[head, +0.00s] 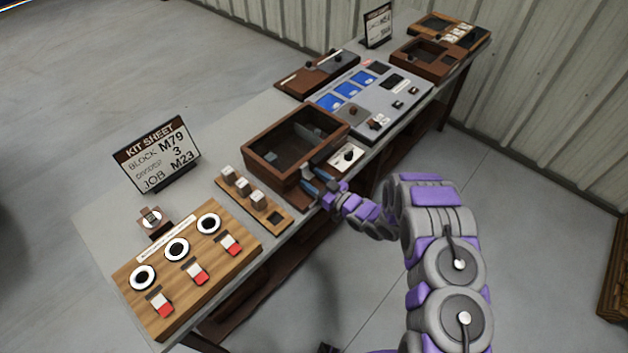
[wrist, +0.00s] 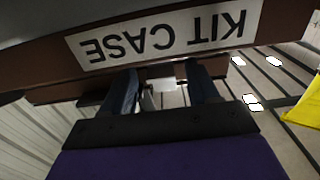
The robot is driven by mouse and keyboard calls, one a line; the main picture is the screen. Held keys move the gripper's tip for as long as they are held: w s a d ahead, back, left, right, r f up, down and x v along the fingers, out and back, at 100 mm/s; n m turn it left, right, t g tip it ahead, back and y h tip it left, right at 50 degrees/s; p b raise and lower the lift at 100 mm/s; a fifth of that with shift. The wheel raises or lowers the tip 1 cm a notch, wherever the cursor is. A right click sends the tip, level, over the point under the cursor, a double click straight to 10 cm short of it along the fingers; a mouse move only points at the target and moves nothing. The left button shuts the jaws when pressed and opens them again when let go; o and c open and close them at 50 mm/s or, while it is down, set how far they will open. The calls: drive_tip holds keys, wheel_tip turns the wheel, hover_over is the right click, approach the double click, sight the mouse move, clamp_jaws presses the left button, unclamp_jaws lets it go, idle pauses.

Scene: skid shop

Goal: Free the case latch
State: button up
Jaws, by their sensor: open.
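The kit case (head: 262,168) is a brown box with a dark clear lid, standing on the bench in the head view; its lid looks shut. In the wrist view its "KIT CASE" label (wrist: 160,36) appears upside down on the brown front. My gripper (head: 312,183) is at the case's near side, fingers pointing toward it. In the wrist view my gripper (wrist: 163,92) is open, with a dark finger on each side of a small pale piece (wrist: 165,85), probably the latch. I cannot tell whether the fingers touch it. In the head view my gripper hides the latch area.
A white plate with a black knob (head: 347,156) sits close right of my gripper. A wooden rack with several small blocks (head: 243,186) stands left of the case. A board with red switches (head: 188,275), a kit sheet sign (head: 158,152) and a grey panel (head: 358,112) share the bench.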

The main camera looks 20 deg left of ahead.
drive_tip(key=shift+c, duration=0.3)
clamp_jaws()
idle(0.3)
